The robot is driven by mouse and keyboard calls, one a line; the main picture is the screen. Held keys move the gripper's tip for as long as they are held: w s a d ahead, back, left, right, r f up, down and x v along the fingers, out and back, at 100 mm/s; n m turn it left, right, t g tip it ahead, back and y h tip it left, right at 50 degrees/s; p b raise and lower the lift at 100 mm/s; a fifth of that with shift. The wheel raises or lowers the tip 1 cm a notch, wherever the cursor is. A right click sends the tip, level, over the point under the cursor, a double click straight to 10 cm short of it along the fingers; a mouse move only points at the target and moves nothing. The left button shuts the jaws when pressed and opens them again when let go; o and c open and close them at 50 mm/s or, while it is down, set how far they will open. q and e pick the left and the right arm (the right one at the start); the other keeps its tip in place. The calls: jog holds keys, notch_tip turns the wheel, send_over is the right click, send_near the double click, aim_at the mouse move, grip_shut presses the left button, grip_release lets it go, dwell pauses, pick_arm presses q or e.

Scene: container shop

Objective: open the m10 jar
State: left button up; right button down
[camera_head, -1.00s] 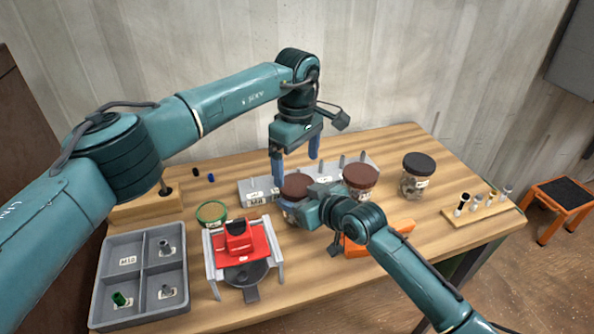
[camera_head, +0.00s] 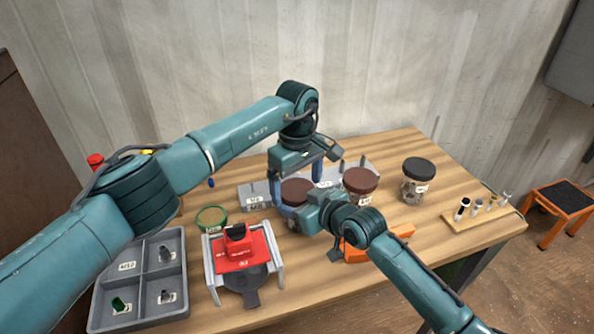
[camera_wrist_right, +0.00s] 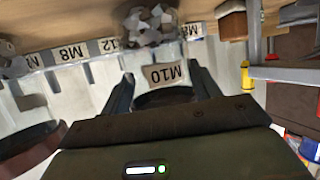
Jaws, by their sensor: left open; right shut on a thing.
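The M10 jar (camera_head: 297,187) has a brown lid and stands on the wooden table. In the right wrist view its M10 label (camera_wrist_right: 165,73) shows upside down, with metal pieces inside the jar. My right gripper (camera_wrist_right: 163,95) is shut on the jar's body; its hand hides most of the jar in the head view. My left gripper (camera_head: 297,192) is open and comes down from above, with its blue fingers on either side of the brown lid. Whether the fingers touch the lid cannot be told.
Another brown-lidded jar (camera_head: 360,181) stands close on the right, and a black-lidded jar (camera_head: 418,170) farther right. A grey sorting tray (camera_head: 180,246), a green-rimmed round container (camera_head: 211,215) and a red fixture (camera_head: 243,247) lie left. An orange piece (camera_head: 352,250) lies in front.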

pick_arm(q)
jog(key=shift+f, duration=0.2)
pick_arm(e)
jog(key=shift+r, duration=0.1)
pick_arm(q)
jog(key=shift+c, duration=0.3)
jog(key=c, duration=0.9)
jog(key=o, duration=1)
jog(key=shift+r, duration=0.1)
notch_tip(320, 180, up, 8)
jog(key=shift+f, duration=0.2)
jog(key=shift+c, duration=0.2)
jog(key=shift+f, duration=3.9)
